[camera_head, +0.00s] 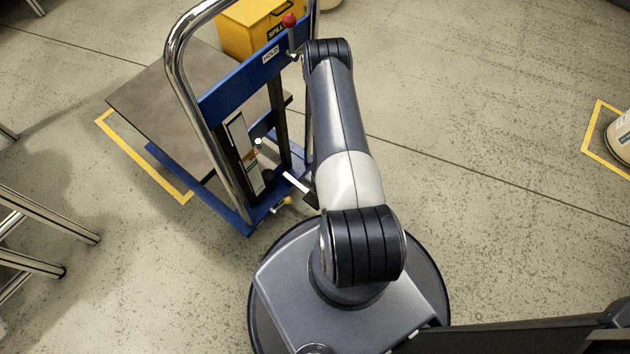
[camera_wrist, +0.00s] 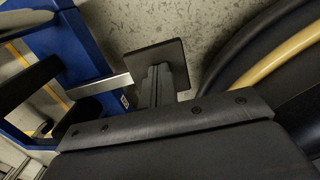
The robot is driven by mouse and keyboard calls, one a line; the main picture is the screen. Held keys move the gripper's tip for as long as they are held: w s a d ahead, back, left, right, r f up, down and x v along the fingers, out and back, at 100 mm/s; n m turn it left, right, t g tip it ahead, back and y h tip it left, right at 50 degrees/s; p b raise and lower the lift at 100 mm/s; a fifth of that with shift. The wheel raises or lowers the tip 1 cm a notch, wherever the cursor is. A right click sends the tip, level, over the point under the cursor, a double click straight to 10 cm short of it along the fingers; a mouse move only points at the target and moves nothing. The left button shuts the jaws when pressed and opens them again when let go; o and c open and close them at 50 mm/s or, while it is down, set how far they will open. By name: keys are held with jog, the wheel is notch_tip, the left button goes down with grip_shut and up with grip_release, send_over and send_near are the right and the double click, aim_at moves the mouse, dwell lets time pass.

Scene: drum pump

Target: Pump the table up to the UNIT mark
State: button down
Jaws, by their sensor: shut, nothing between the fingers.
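The lift table has a blue frame (camera_head: 233,90) with a chrome handle and a grey top (camera_head: 165,95); the frame also shows in the wrist view (camera_wrist: 68,45). A white scale strip (camera_head: 240,140) stands on its mast; its marks are too small to read. A pale metal pedal bar (camera_head: 297,182) sticks out low from the frame. In the wrist view the bar (camera_wrist: 100,86) runs to a dark square pad (camera_wrist: 150,58). My gripper (camera_wrist: 157,72) is shut and empty, its fingers over the pad; contact cannot be told. My arm hides it in the head view.
A red-knobbed lever (camera_head: 289,20) sits beside the HOLD label on the crossbar. A yellow spill box (camera_head: 250,30) is behind. Metal stool legs (camera_head: 45,215) stand at left, a pale drum (camera_head: 621,140) at right.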

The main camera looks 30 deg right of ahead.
jog(key=shift+s+a+f+b, duration=0.1)
jog(key=shift+f+b, duration=0.2)
jog(key=shift+f, duration=0.1)
jog(key=shift+s+a+f+b, duration=0.1)
jog(key=shift+f+b, duration=0.15)
jog(key=shift+f, duration=0.1)
notch_tip(320, 180, down, 3)
jog(key=b, duration=0.3)
jog(key=shift+f+b, duration=0.75)
jog(key=shift+b, duration=0.3)
jog(key=shift+w+f, duration=0.1)
jog(key=shift+f, duration=0.05)
